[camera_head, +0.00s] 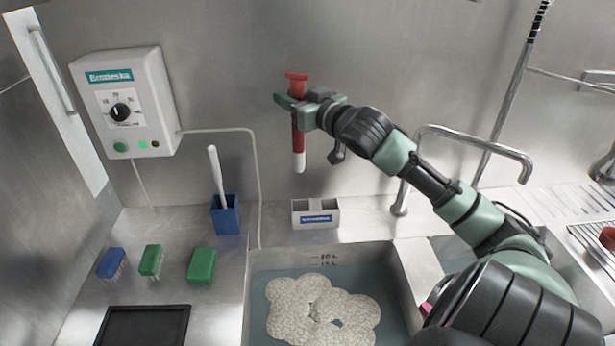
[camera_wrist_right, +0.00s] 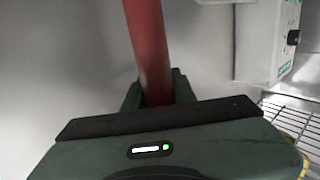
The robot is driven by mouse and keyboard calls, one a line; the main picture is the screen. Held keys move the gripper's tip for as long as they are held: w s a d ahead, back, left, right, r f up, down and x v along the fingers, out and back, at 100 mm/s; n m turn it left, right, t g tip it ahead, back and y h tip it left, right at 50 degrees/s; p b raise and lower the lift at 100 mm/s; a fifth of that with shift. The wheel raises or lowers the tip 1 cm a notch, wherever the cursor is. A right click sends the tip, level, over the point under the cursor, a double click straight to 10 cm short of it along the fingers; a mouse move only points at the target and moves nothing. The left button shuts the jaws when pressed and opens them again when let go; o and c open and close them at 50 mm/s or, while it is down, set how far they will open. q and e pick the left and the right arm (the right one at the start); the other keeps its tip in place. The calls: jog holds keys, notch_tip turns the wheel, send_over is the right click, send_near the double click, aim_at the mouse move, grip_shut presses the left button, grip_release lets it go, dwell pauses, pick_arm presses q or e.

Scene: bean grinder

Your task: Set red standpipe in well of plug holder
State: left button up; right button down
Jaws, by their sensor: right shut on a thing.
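The red standpipe (camera_head: 299,144) is upright, with a red cross-piece at its top and a white lower end. My right gripper (camera_head: 296,104) is shut on its upper part and holds it in the air. The standpipe also shows in the right wrist view (camera_wrist_right: 147,45), between the fingers of my right gripper (camera_wrist_right: 157,92). The plug holder (camera_head: 301,214), a small grey-white box with a blue label, stands on the ledge behind the sink. The standpipe's white end is above it and apart from it. My left gripper is not in view.
A sink (camera_head: 258,302) with foamy water lies in front of the plug holder. A blue holder (camera_head: 226,215) with a white-handled brush stands to the left. Blue and green brushes (camera_head: 151,260) and a green block (camera_head: 202,265) lie front left. A faucet (camera_head: 470,135) rises at right.

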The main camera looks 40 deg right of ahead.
aim_at(294, 167)
notch_tip(294, 167, down, 19)
jog(key=shift+s+d+r+p, duration=0.1)
jog(key=shift+d+r+p, duration=0.05)
jog(key=shift+p, duration=0.75)
jog(key=shift+f, duration=0.3)
jog(key=c, duration=1.1)
grip_release()
jog(key=shift+c, duration=0.2)
